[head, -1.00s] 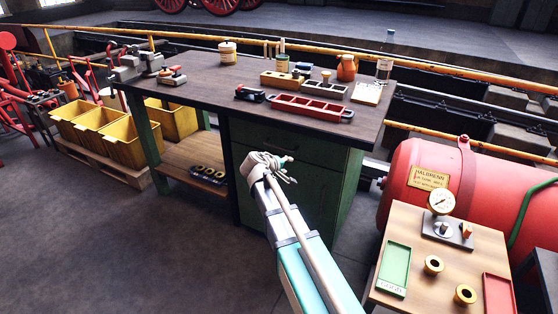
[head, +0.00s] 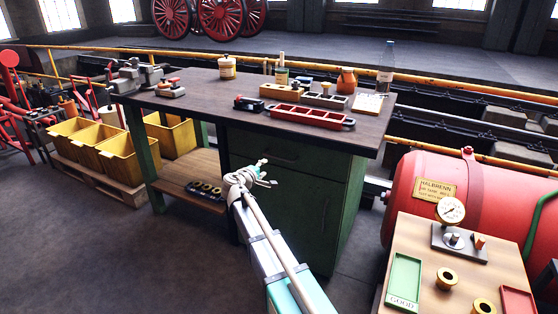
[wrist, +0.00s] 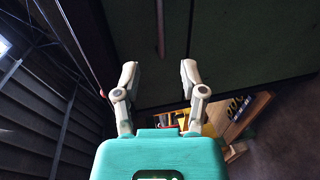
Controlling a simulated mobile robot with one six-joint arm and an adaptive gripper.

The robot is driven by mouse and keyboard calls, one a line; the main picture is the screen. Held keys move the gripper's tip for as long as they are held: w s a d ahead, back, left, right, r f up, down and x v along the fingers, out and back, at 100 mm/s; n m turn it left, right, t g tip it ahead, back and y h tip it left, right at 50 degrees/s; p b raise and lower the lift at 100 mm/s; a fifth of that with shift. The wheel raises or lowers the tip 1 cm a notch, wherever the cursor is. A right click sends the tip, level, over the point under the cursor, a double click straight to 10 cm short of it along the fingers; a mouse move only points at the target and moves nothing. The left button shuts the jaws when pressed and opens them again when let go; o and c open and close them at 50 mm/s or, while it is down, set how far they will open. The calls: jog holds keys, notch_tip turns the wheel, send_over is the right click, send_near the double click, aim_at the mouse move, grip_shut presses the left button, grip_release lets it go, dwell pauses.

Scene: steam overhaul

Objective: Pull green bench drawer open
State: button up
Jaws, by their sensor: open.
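The green bench drawer (head: 262,147) is the upper front of the cabinet under the bench top, and it looks closed. A dark drawer handle (head: 285,160) runs across it. A green cabinet door (head: 300,215) with an upright handle is below. My gripper (head: 266,172) is in front of the cabinet, near drawer height, and covers part of its front. In the wrist view my gripper (wrist: 158,75) has its two fingers spread, with nothing between them. A thin pinkish bar (wrist: 160,28) lies beyond the fingertips; I cannot tell which handle it is.
The bench top (head: 222,100) carries a red tray (head: 310,117), bottles and tools. A lower shelf (head: 190,168) is left of the cabinet. A small wooden table (head: 420,265) and a red tank (head: 480,190) stand at right. The floor in front is clear.

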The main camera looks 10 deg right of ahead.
aim_at(279, 158)
jog(key=shift+w, duration=0.1)
jog(key=b+x, duration=0.2)
jog(key=x, duration=1.1)
jog(key=shift+w+d+b, duration=0.25)
jog(key=shift+d+b, duration=0.05)
jog(key=shift+b, duration=0.1)
grip_shut()
jog(key=shift+a, duration=0.1)
